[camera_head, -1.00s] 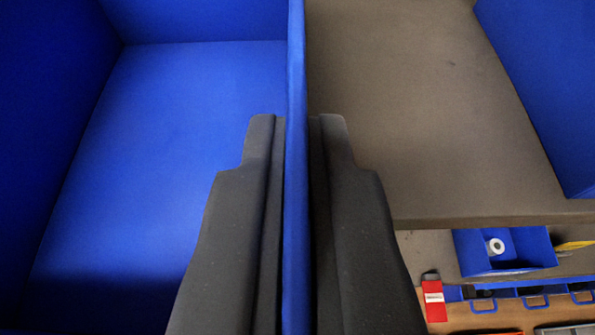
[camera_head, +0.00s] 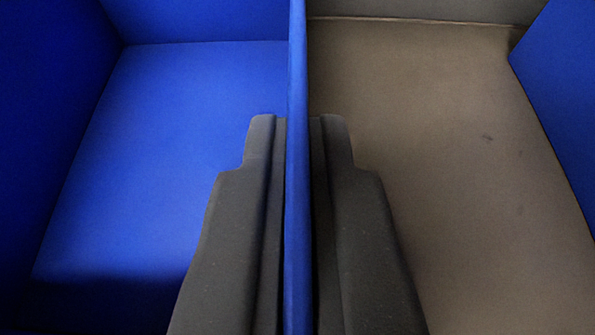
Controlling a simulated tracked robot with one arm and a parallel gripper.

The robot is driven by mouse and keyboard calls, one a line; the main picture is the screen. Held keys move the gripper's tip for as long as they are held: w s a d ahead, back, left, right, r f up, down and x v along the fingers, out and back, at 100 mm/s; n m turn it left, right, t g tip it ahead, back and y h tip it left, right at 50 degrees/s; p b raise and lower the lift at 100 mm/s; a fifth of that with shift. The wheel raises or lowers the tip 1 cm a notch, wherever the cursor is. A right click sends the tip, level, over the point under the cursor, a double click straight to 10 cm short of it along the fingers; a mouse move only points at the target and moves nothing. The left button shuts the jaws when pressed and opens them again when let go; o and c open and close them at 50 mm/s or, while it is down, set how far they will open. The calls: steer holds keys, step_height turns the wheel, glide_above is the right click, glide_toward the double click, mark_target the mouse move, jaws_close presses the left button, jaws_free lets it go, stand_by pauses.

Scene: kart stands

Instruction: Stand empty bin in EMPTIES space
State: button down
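The blue bin (camera_head: 180,160) fills the left half of the view, and its inside is empty as far as it shows. My gripper (camera_head: 295,125) is shut on the bin's right wall, with one dark finger inside the bin and the other outside. The bin's near end is cut off by the frame, and its underside is hidden, so I cannot tell whether it touches the surface. No EMPTIES label shows.
A bare brown-grey shelf surface (camera_head: 440,150) lies to the right of the bin. A back edge (camera_head: 420,19) runs along its far side. Another blue bin or panel (camera_head: 565,95) stands at the far right. The surface between them is clear.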

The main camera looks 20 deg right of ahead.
steer(key=shift+s+f, duration=0.1)
steer(key=shift+f, duration=0.15)
steer(key=c, duration=1.6)
jaws_free()
steer(key=shift+o, duration=0.2)
steer(key=b+v, duration=0.2)
steer(key=v, duration=1.2)
step_height(320, 180, down, 29)
steer(key=d+n+t+y+b, duration=0.2)
steer(key=n+y+b, duration=0.1)
steer(key=b, duration=1.3)
steer(key=shift+n+t+y, duration=0.3)
steer(key=shift+y, duration=0.3)
